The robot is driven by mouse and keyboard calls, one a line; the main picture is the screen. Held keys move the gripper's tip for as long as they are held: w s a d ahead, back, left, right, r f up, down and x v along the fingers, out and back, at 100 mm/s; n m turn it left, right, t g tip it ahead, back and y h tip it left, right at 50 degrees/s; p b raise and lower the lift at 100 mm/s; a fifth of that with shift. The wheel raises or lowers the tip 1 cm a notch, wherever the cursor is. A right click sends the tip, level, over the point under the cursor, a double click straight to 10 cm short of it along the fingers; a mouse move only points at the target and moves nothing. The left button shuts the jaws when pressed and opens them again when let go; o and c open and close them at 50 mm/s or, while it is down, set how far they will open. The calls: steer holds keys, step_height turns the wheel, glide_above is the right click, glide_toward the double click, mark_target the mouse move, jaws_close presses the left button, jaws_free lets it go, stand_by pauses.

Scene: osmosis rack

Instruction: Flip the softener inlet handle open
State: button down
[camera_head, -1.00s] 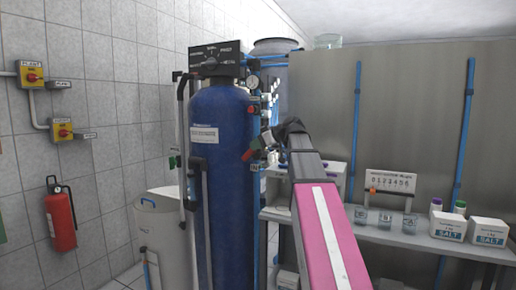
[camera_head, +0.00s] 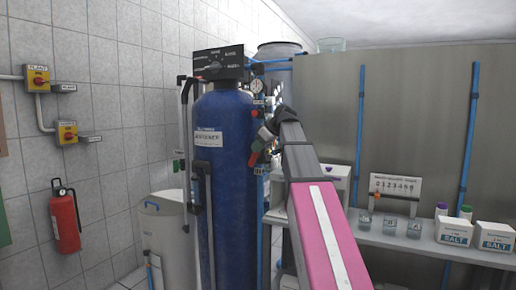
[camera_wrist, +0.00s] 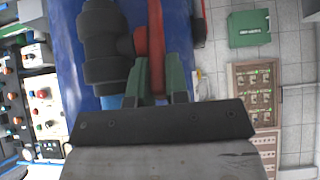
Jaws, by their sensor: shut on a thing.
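The blue softener tank (camera_head: 222,150) stands upright with a black control head (camera_head: 218,63) on top. In the wrist view a red lever handle (camera_wrist: 156,45) runs up from between the green fingers of my gripper (camera_wrist: 156,88). The gripper is shut on this handle. A dark pipe fitting (camera_wrist: 104,48) sits just left of the handle, against the blue tank. In the head view my gripper (camera_head: 262,146) is at the tank's right side, small and partly hidden by my arm. Which way the handle is turned is hard to tell.
A pressure gauge (camera_head: 257,86) and small piping are close above the gripper. A shelf (camera_head: 400,236) with beakers and salt boxes (camera_head: 455,231) lies to the right. A pale bin (camera_head: 162,230) stands left of the tank. A red fire extinguisher (camera_head: 64,218) hangs on the tiled wall.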

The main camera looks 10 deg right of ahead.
steer(key=c, duration=1.1)
jaws_free()
